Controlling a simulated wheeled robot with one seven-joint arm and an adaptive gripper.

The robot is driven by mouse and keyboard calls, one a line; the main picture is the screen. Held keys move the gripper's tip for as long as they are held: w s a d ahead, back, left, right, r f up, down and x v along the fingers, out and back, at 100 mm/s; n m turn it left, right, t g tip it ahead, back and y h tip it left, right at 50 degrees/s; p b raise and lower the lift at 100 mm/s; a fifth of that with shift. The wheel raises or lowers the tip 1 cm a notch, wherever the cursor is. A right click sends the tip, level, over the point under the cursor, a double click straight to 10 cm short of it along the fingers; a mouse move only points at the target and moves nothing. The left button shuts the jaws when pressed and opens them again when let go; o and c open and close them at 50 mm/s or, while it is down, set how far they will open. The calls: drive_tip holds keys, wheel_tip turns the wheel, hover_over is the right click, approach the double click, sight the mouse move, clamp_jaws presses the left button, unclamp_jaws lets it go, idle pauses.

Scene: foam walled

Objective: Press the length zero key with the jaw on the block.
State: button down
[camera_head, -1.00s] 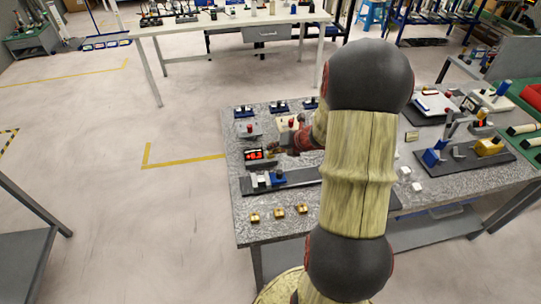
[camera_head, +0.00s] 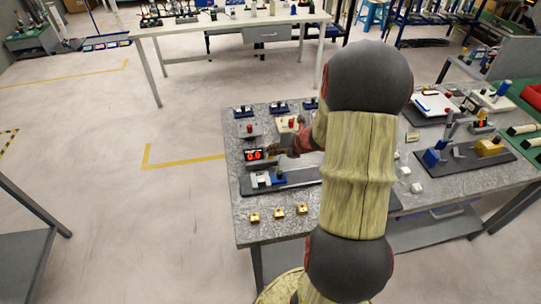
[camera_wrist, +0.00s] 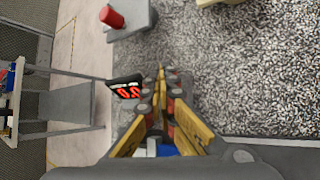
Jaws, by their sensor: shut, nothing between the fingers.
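The small black readout (camera_head: 254,155) with red digits stands on the left part of the grey stone-topped table, and seems to read 0.0. In the wrist view the readout (camera_wrist: 126,88) is just left of my fingers. My gripper (camera_wrist: 161,72) is shut and empty, its yellow fingertips together beside the readout; in the head view my gripper (camera_head: 279,153) is just right of it. The length gauge, with white and blue parts (camera_head: 268,179), lies in front of the readout; part of it shows under my fingers (camera_wrist: 165,149). The zero key and the jaw-to-block contact cannot be made out.
A grey box with a red button (camera_wrist: 112,17) stands behind the readout, with a cream box with a red top (camera_head: 289,124) right of it. Several brass blocks (camera_head: 278,212) lie along the front. My arm hides the table's middle.

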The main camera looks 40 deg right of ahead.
drive_tip(key=shift+r+p, duration=0.85)
drive_tip(key=shift+r, duration=0.1)
wheel_tip(320, 180, up, 5)
drive_tip(key=p, duration=0.5)
idle(0.6)
